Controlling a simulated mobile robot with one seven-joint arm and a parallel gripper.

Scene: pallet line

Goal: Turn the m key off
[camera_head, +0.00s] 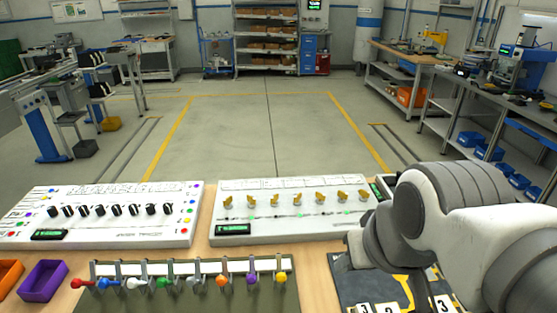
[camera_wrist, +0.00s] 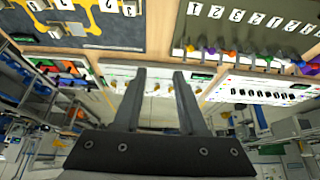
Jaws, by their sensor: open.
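A white panel (camera_head: 290,233) with a row of several yellow keys (camera_head: 297,198) lies in the middle of the table in the head view. Small marks, some green, run below the keys. The letters are too small to read, so I cannot tell which key is m. In the wrist view my gripper (camera_wrist: 159,71) is open and empty, with its two dark fingers apart. The key panel (camera_wrist: 115,72) shows upside down behind and between the fingers, and they partly hide its keys. In the head view my arm is at the right and the fingers do not show.
A white panel with black knobs (camera_head: 100,230) is on the left. In front stand a rack with coloured pieces (camera_head: 190,268), a purple bin (camera_head: 43,281) and an orange bin (camera_head: 8,275). A dark board with yellow paths (camera_head: 360,283) lies front right, partly behind my arm.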

